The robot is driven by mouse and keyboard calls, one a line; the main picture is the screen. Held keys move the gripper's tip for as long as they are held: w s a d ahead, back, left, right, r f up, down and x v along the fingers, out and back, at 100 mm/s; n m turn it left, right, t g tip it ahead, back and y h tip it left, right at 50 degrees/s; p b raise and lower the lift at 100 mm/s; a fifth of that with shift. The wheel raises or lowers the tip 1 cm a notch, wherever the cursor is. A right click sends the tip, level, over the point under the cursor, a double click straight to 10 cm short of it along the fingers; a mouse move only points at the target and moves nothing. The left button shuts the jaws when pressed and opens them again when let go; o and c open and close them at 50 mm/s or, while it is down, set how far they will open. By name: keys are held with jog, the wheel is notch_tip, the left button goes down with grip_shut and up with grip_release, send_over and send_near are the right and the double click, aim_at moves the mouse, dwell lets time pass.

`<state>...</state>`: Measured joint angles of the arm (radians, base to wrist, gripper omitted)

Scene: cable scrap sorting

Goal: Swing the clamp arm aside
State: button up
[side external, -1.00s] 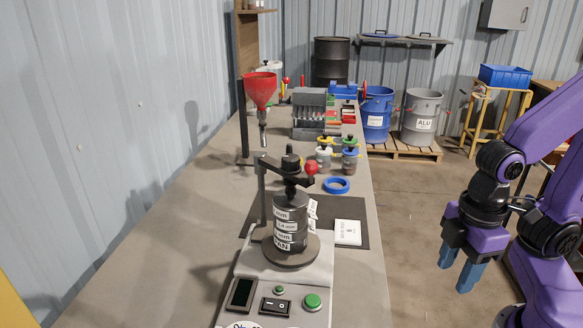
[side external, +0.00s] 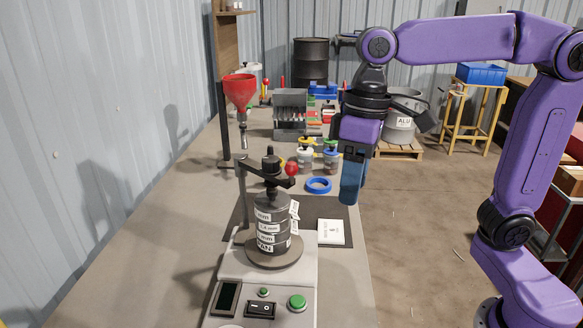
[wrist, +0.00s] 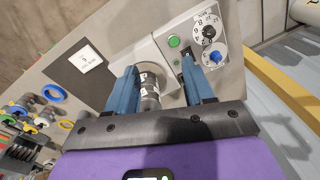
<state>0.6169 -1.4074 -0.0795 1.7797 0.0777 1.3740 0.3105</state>
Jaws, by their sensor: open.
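The clamp arm (side external: 262,176) is a dark bar on a grey post, reaching over the stacked sieve cans (side external: 270,222) of the shaker. It has a red ball knob (side external: 291,169) at its right end and a black knob on top. The labelled cans stand upright on the round plate under it. My gripper (side external: 350,190) hangs to the right of the clamp arm, apart from the red knob, with its blue fingers pointing down. In the wrist view my gripper (wrist: 160,88) is open, and the can stack (wrist: 149,88) shows between and beyond the fingers. The clamp arm is not clear there.
The shaker's panel has a green button (side external: 298,302) and a switch. A white card (side external: 331,232) lies on a dark mat beside it. A blue ring (side external: 318,185), several small jars (side external: 330,158) and a red funnel (side external: 239,92) on a stand are behind.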

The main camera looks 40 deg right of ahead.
jog(key=w+r+m, duration=0.4)
jog(key=w+r, duration=0.3)
jog(key=m+y, duration=0.1)
jog(key=m, duration=0.3)
send_near(293, 162)
jog(key=f, duration=0.3)
jog(key=a+f, duration=0.1)
jog(key=f, duration=0.3)
jog(key=a+f, duration=0.1)
jog(key=f, duration=0.3)
grip_shut()
